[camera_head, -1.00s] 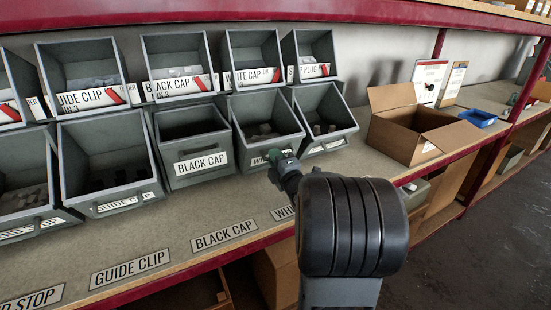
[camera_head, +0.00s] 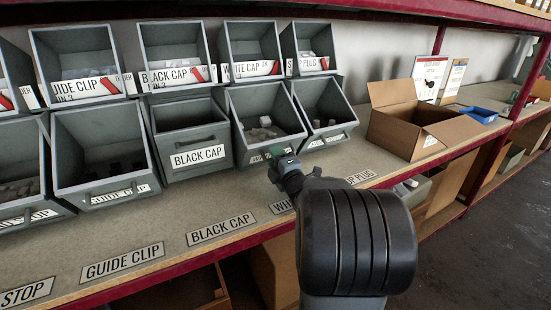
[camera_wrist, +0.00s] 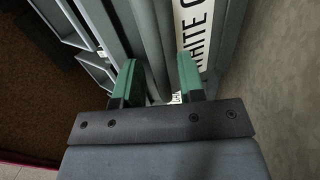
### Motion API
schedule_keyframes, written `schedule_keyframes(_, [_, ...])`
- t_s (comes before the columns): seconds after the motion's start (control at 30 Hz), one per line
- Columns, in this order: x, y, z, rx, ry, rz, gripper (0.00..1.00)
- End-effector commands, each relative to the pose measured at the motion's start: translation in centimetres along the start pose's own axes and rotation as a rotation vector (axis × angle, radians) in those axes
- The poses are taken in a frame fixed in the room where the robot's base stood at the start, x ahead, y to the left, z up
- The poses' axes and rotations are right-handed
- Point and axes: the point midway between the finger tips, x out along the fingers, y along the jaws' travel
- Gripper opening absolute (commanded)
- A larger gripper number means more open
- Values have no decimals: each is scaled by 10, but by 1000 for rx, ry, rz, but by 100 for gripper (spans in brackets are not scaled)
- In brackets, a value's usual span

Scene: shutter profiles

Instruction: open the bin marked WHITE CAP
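The WHITE CAP bin (camera_head: 240,108) is a grey bin in the lower row, to the right of the BLACK CAP bin (camera_head: 190,135). Its mouth faces forward and pale caps (camera_head: 262,129) show inside. My gripper (camera_head: 273,154) is at its lower front and hides most of its label in the head view. In the wrist view, the two green fingers of my gripper (camera_wrist: 158,78) stand apart, with grey bin edges showing between and beyond them. The WHITE CAP label (camera_wrist: 192,38) shows beside the right finger, partly cut off. I cannot tell whether the fingers touch the bin.
Other grey bins stand left, right and above, including the GUIDE CLIP bin (camera_head: 103,150). An open cardboard box (camera_head: 395,130) and a blue tray (camera_head: 479,115) are on the bench to the right. The bench strip before the bins (camera_head: 150,225) is clear apart from labels.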

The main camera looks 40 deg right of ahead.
Motion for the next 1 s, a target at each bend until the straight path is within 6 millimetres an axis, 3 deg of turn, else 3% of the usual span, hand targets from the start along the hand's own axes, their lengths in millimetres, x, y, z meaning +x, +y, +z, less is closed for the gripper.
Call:
schedule_keyframes(0.27, [-8, 0, 0, 0, -1, -1, 36])
schedule_keyframes(0.37, [-21, 0, 1, 0, -3, 0, 36])
schedule_keyframes(0.67, [-90, -3, 1, -3, -4, 3, 36])
schedule_keyframes(1.0, [-124, -5, 0, -3, 0, 5, 36])
